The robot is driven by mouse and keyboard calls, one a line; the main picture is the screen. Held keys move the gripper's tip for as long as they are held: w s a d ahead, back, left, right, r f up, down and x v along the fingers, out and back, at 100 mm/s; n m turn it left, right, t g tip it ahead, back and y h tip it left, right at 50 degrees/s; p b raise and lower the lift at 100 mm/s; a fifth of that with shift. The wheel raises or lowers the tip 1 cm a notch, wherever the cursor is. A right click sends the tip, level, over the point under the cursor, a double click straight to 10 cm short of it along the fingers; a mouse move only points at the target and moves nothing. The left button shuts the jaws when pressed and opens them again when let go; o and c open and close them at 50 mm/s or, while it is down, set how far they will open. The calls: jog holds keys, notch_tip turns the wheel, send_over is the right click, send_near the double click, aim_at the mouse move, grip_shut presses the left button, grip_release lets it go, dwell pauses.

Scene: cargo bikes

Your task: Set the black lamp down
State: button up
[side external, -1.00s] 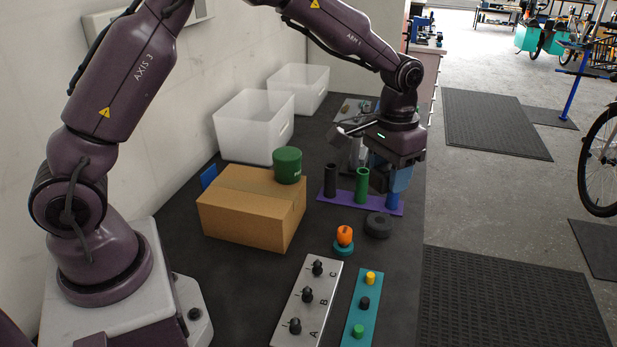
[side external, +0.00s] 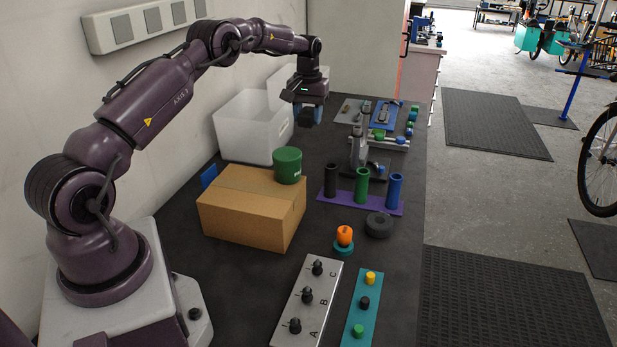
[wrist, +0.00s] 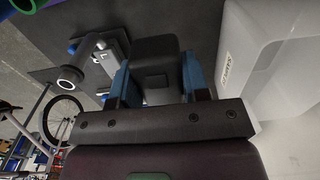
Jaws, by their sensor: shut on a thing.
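My gripper (side external: 307,112) is raised over the far left part of the bench, near the two white bins. Its blue fingers (wrist: 155,76) are shut on the black lamp (wrist: 154,55), a dark rounded block in the wrist view. The lamp is held in the air, clear of the bench top. In the side view it is small and dark, largely hidden between the fingers. In the wrist view a white bin (wrist: 245,75) with a label lies just right of the lamp.
The near white bin (side external: 240,130) and a far white bin (side external: 279,83) stand along the wall. A cardboard box (side external: 245,212) carries a green tub (side external: 287,166). A purple rack with black, green and blue tubes (side external: 362,187) stands to the right, near a grey stand (side external: 358,150).

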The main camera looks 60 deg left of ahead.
aim_at(308, 177)
notch_tip(308, 177, down, 16)
jog(key=shift+d+f, duration=0.1)
dwell(0.5)
jog(key=o, duration=0.9)
jog(key=shift+f, duration=0.15)
jog(key=shift+o, duration=0.2)
